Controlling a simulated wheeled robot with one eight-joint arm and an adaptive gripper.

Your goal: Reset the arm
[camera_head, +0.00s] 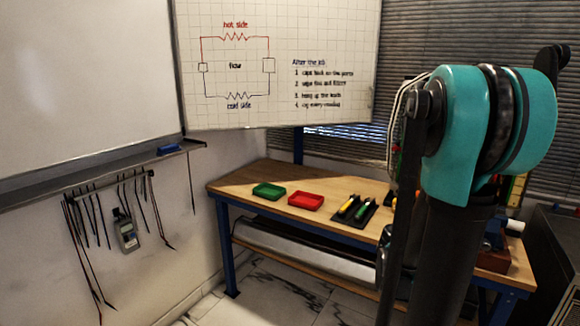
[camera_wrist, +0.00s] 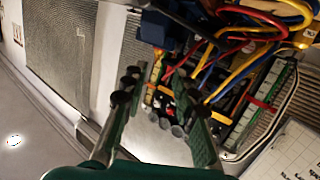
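My arm (camera_head: 485,130) stands upright at the right of the head view, with a teal joint at its top. My gripper does not show clearly in the head view. In the wrist view my gripper (camera_wrist: 158,98) shows at the bottom centre, with its two dark green fingers spread apart.
A wooden workbench (camera_head: 240,175) holds a green tray (camera_head: 268,191), a red tray (camera_head: 306,201) and a black holder (camera_head: 352,211) with a yellow and a green tool. My arm hides part of the bench's right side. A meter (camera_head: 126,231) and leads hang on the left wall.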

